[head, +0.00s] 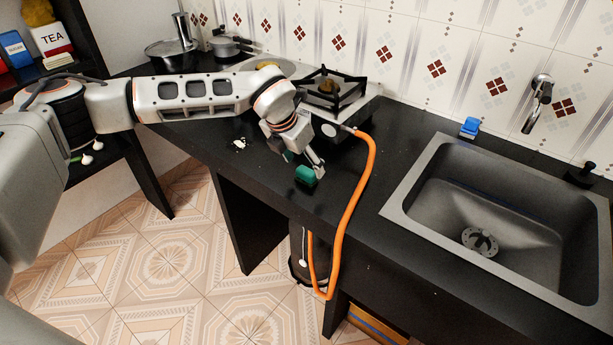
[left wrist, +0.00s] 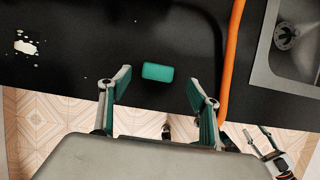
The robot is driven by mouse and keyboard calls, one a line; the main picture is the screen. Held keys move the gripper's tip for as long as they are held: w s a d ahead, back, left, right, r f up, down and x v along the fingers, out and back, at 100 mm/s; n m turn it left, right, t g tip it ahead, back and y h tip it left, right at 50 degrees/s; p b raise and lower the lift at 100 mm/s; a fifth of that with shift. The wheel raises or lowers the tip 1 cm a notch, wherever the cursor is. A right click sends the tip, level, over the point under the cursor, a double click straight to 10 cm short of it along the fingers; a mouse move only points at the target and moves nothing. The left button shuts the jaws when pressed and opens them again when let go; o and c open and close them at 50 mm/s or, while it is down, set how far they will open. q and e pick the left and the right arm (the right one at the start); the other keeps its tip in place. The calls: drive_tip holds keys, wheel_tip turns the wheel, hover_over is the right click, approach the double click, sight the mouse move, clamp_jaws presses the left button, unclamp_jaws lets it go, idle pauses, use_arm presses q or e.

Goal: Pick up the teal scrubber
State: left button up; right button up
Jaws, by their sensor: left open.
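The teal scrubber (head: 305,175) is a small block lying on the black counter near its front edge, left of the orange hose. It also shows in the left wrist view (left wrist: 157,72), in line with the gap between my left fingers and a little beyond them. My left gripper (head: 303,164) points down at the scrubber, open and empty; its fingers also show in the left wrist view (left wrist: 160,84), one on each side. Whether a finger touches the scrubber, I cannot tell. What looks like my right gripper (left wrist: 257,138) is small at the lower right of the left wrist view.
The orange hose (head: 357,195) runs from the stove (head: 325,105) over the counter edge, close to my left gripper. A sink (head: 408,190) is at the right, with a blue object (head: 469,126) behind it. A white spill (head: 239,144) lies left of my gripper.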

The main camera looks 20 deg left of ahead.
sight(306, 171)
use_arm(q)
drive_tip(key=x, duration=0.5)
drive_tip(key=shift+a+f, duration=0.15)
drive_tip(key=shift+f, duration=0.1)
drive_tip(key=c, duration=1.1)
